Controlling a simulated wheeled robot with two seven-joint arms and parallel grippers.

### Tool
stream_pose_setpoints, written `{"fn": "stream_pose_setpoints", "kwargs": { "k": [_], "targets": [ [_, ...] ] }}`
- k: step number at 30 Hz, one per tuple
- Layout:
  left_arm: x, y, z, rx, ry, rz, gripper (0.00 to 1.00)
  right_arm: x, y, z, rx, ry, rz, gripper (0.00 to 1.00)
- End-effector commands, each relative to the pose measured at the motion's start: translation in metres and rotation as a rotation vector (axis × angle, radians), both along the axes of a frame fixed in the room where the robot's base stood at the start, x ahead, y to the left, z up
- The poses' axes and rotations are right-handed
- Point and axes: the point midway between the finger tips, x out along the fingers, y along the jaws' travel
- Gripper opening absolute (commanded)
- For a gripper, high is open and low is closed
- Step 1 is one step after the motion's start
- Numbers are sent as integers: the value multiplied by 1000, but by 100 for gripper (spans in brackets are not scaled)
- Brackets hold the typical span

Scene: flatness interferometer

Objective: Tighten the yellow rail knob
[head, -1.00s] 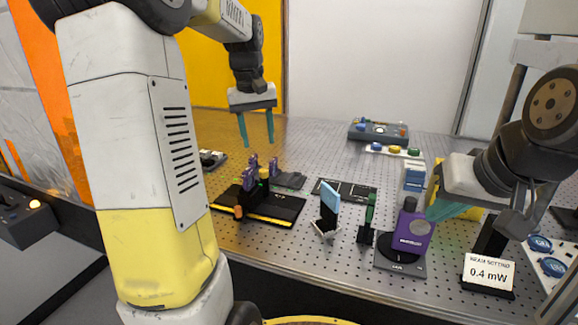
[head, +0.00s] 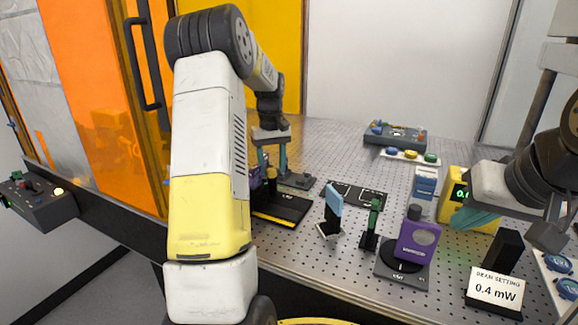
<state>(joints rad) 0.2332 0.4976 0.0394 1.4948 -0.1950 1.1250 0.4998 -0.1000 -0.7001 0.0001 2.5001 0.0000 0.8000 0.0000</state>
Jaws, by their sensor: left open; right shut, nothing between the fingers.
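The yellow rail knob (head: 271,173) tops a dark post on the black rail stage (head: 283,210), left of the middle of the table. My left gripper (head: 272,162) is open and points down at the knob, one finger to each side in the picture. Whether the fingers touch it or stand level with it, I cannot tell. My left arm hides the left part of the stage and most of the purple parts there. My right gripper (head: 470,218) is shut and empty at the right, in front of the yellow meter (head: 452,205).
A blue plate on a stand (head: 333,205), a green plate on a post (head: 373,218) and a purple block (head: 417,240) stand right of the stage. A sign (head: 495,290) reads 0.4 mW. A control box (head: 395,133) lies at the back.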

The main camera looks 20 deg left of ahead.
Motion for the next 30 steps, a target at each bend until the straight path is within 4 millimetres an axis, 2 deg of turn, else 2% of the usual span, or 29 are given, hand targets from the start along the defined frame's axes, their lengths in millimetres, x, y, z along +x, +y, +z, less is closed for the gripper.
{"fn": "stream_pose_setpoints", "kwargs": {
  "k": [10,15,18,30],
  "targets": [
    [0,0,-6,0,0,0,49,0,0,0,0,0,0,0],
    [0,0,-6,0,0,-1,15,0,0,0,0,0,0,0],
    [0,0,-5,0,0,-1,0,0,0,0,0,0,0,0],
    [0,0,-5,0,0,-58,0,0,0,0,0,0,0,0]
  ]
}}
